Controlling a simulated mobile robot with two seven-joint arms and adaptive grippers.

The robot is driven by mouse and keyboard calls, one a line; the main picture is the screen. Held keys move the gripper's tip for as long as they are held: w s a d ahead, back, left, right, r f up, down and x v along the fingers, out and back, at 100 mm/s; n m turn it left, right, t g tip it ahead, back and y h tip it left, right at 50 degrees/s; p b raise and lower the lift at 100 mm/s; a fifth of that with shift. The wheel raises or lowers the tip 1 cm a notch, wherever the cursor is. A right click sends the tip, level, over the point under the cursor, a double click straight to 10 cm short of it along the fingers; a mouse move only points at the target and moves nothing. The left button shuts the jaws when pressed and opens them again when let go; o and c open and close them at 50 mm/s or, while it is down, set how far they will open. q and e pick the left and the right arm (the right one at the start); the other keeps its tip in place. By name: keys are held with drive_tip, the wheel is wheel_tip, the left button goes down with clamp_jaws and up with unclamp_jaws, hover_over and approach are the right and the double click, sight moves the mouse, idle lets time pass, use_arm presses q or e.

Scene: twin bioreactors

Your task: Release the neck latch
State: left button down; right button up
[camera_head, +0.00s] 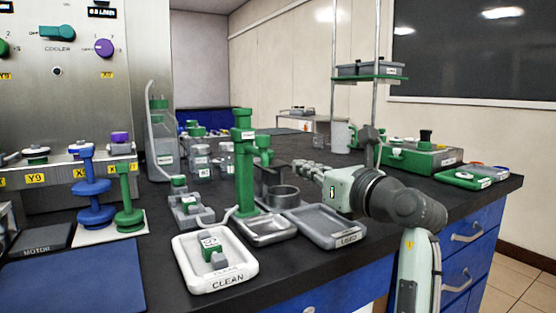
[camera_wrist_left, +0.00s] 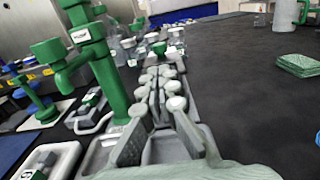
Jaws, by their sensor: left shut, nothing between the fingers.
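A tall green post (camera_head: 244,165) with a white label stands over a grey tray (camera_head: 268,231). A short green arm (camera_head: 263,146) juts from its upper right side. A dark bracket with a round grey ring (camera_head: 283,194) stands beside the post. I cannot tell which part is the neck latch. My left gripper (camera_head: 302,167) is shut and empty, just right of the bracket and above the ring. In the left wrist view the gripper (camera_wrist_left: 160,78) points away along the bench, with the green post (camera_wrist_left: 107,80) to its left.
A white CLEAN tray (camera_head: 213,280) holds a grey and green part. A grey USED tray (camera_head: 327,238) lies below my arm. Bottles (camera_head: 162,150) stand behind, left of the post. A green box (camera_head: 420,158) stands right.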

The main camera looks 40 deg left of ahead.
sight(271, 155)
use_arm(q)
drive_tip(key=x, duration=1)
drive_tip(key=shift+b, duration=0.3)
use_arm(e)
drive_tip(key=shift+t+y, duration=0.6)
drive_tip(key=shift+t, duration=0.3)
drive_tip(key=a+r, duration=0.1)
drive_tip(key=w+a+r, duration=0.1)
drive_tip(key=r, duration=0.1)
drive_tip(key=shift+a+r, duration=0.15)
drive_tip(key=shift+r, duration=0.05)
